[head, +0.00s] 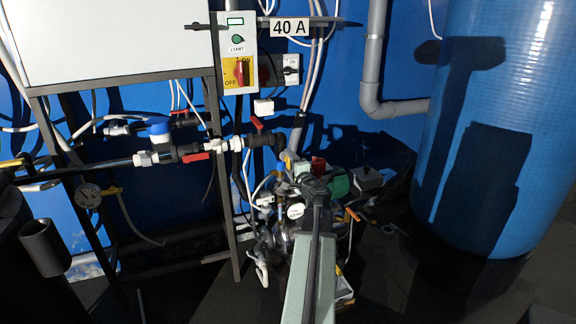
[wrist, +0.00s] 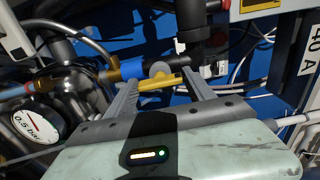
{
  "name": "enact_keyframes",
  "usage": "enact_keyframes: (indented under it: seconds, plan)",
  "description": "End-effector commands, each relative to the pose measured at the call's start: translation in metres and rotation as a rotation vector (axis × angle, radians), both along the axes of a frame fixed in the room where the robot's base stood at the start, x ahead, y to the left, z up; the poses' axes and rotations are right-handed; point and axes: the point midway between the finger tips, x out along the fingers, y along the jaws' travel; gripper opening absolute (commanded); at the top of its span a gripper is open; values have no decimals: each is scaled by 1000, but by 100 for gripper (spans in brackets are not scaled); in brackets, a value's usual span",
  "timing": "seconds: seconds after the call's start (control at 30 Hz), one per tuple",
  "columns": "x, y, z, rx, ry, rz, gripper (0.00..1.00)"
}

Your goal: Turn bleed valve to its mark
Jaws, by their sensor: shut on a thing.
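In the wrist view a yellow lever handle (wrist: 160,82) lies roughly level between the two fingers of my gripper (wrist: 158,79), which is shut on it. A grey round hub sits just above the lever, beside a blue and brass fitting (wrist: 108,73) on the left and dark pipework on the right. I take this lever to be the bleed valve's handle; no mark for it can be made out. In the head view my gripper (head: 312,185) reaches into the crowded fittings at the centre, and my arm hides much of the valve.
In the head view a large blue tank (head: 495,130) stands at right, a switch box (head: 238,75) hangs above, and red-handled valves (head: 195,156) are at left.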

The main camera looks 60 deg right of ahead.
Motion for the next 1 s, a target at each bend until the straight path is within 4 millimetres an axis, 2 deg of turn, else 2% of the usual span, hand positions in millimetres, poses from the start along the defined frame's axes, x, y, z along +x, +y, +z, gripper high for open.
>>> enact_keyframes:
  seconds: [0.43, 0.47, 0.5, 0.53, 0.87, 1.0]
  plan:
    - [1, -1, 1, -6, 3, 0, 21]
    - [1, -1, 1, -6, 3, 0, 70]
    - [1, -1, 1, -6, 3, -1, 81]
    - [0, -1, 1, -6, 3, -1, 84]
    - [-2, 0, 0, -6, 4, -2, 84]
    - [-14, 9, 0, -6, 4, -3, 84]
